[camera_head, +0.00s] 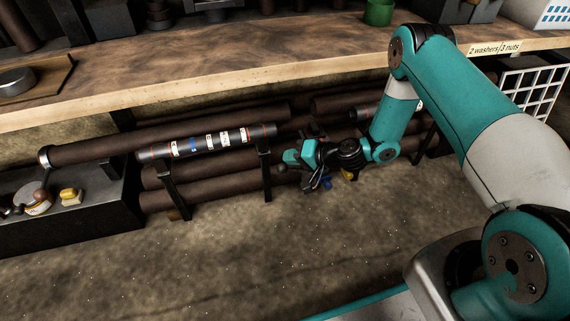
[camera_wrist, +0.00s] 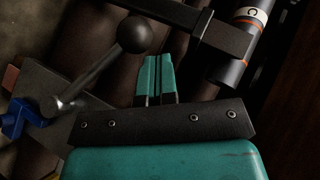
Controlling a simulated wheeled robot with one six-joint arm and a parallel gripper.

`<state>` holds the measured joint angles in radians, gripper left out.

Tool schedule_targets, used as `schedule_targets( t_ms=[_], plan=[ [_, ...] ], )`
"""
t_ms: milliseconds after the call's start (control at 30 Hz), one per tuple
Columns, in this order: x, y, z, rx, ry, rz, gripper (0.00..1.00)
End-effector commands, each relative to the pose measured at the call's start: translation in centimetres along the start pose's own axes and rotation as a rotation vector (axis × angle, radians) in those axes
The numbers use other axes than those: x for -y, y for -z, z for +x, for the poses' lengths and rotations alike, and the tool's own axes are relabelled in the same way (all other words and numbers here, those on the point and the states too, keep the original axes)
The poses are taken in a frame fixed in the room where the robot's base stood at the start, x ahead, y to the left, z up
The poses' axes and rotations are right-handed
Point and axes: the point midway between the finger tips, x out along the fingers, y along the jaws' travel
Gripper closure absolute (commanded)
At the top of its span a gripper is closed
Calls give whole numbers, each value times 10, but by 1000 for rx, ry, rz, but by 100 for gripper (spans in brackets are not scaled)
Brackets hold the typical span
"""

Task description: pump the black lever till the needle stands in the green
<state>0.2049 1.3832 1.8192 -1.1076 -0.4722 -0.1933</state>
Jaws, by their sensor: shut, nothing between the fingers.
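The black lever shows in the wrist view as a dark ball knob (camera_wrist: 135,35) on a grey metal rod that slants down to a dark block. In the head view my gripper (camera_head: 290,156) is low beside the pipes. I cannot make out a needle or green zone.
A shaft with coloured bands (camera_head: 205,142) lies on black brackets (camera_head: 263,170) left of my gripper. Brown pipes (camera_head: 120,147) run behind. The bench (camera_head: 200,68) overhangs above. A black box (camera_head: 75,225) with a round white-faced part stands at left. The floor in front is clear.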

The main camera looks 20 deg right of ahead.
Motion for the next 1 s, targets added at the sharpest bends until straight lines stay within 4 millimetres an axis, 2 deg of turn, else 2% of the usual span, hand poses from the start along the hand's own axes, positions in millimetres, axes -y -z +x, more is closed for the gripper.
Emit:
schedule_targets(
  t_ms=[1000],
  plan=[
    [-7,-7,9,1,0,0,100]
  ],
)
